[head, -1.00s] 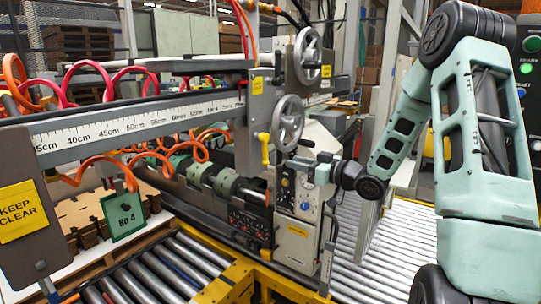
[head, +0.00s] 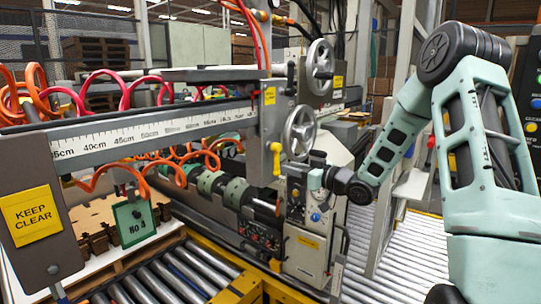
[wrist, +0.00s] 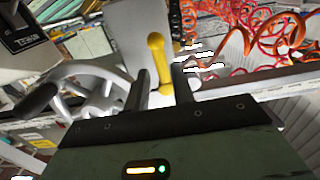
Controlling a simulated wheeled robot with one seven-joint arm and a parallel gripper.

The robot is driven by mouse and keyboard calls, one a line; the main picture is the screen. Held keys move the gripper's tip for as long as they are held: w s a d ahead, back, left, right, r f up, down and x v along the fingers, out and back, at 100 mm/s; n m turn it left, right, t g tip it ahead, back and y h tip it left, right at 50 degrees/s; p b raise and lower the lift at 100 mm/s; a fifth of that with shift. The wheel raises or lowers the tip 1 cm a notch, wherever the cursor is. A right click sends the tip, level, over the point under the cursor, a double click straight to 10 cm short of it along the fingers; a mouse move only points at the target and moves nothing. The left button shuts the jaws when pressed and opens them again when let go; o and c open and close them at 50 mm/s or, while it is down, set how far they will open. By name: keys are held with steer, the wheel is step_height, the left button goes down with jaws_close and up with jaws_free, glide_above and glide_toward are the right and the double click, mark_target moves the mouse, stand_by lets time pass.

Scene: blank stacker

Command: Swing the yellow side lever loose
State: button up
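The yellow side lever (head: 276,157) hangs down from the grey carriage beside the handwheels. In the wrist view the same lever (wrist: 160,62) has a round knob at its top in the picture and runs down between my two dark fingers. My gripper (head: 296,177) is just right of and below the lever in the head view. In the wrist view my gripper (wrist: 161,85) is open, with a finger on each side of the lever and visible gaps. Whether the lever lies at fingertip depth is hard to tell.
A spoked handwheel (head: 300,132) is close above my gripper; it also shows left of the fingers in the wrist view (wrist: 85,90). A control panel (head: 308,225) stands below. Orange coiled hoses (head: 150,165) and a ruler beam (head: 130,132) lie left. Rollers (head: 385,260) cover the right floor.

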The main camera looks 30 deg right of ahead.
steer(key=w+a+m+p, duration=0.2)
steer(key=m+p, duration=0.1)
steer(key=w+a+m+p, duration=0.1)
steer(key=p, duration=0.1)
steer(key=shift+w+a+r, duration=0.25)
steer(key=shift+w+r, duration=0.05)
steer(key=s+r+m+p, duration=0.4)
steer(key=s+m+p, duration=0.5)
steer(key=m+p, duration=0.3)
steer(key=shift+s+m+p, duration=0.3)
steer(key=shift+p, duration=0.05)
stand_by(2.4)
steer(key=shift+d, duration=0.1)
stand_by(0.3)
